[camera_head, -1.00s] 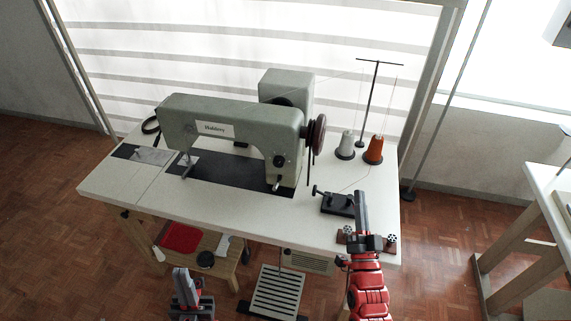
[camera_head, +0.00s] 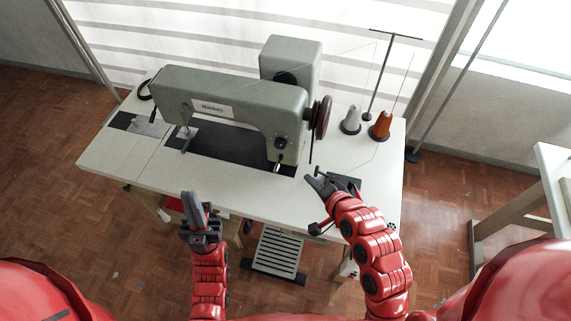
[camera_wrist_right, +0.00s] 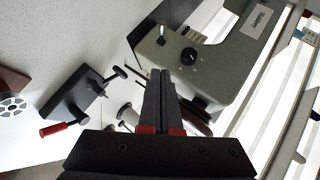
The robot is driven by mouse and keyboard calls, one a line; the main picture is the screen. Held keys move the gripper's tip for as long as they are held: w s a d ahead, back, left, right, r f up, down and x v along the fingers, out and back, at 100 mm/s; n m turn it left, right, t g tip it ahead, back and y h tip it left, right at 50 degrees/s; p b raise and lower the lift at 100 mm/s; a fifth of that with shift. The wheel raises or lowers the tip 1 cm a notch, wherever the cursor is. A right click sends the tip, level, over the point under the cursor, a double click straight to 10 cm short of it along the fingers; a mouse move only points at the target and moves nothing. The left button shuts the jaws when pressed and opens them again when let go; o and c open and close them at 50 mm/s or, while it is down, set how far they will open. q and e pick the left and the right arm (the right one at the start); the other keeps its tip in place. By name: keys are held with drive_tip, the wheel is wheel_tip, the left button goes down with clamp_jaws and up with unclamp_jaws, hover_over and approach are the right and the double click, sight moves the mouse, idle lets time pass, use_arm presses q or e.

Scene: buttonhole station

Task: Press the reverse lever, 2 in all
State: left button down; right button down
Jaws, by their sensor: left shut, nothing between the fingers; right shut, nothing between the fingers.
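The grey-green sewing machine (camera_head: 235,100) stands on the white table. A short lever with a pale end (camera_head: 278,167), which looks like the reverse lever, sticks out low on its right pillar. It also shows in the right wrist view (camera_wrist_right: 162,34), near a black dial (camera_wrist_right: 190,55). My right gripper (camera_head: 308,178) is shut and empty over the table, a little to the right of the lever and apart from it. In the wrist view its closed fingertips (camera_wrist_right: 160,74) are in front of the pillar. My left gripper (camera_head: 188,195) is shut and empty at the table's front edge.
A black winder device (camera_wrist_right: 78,104) with a red handle sits beside my right gripper. The handwheel (camera_head: 320,117), a grey thread cone (camera_head: 351,121), an orange cone (camera_head: 381,126) and a thread stand (camera_head: 378,80) are at the right. A slatted pedal (camera_head: 277,252) is below.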

approach(278, 164)
drive_tip(key=w+d+f, duration=0.1)
drive_tip(key=w+d, duration=0.1)
drive_tip(key=w, duration=0.2)
drive_tip(key=shift+a+f+p, duration=0.15)
drive_tip(key=shift+a+f, duration=0.2)
drive_tip(key=shift+a, duration=0.25)
drive_tip(key=shift+a+f+p, duration=0.15)
drive_tip(key=shift+a+f, duration=0.2)
drive_tip(key=shift+a, duration=0.25)
drive_tip(key=shift+a+f, duration=0.55)
drive_tip(key=shift+w, duration=0.1)
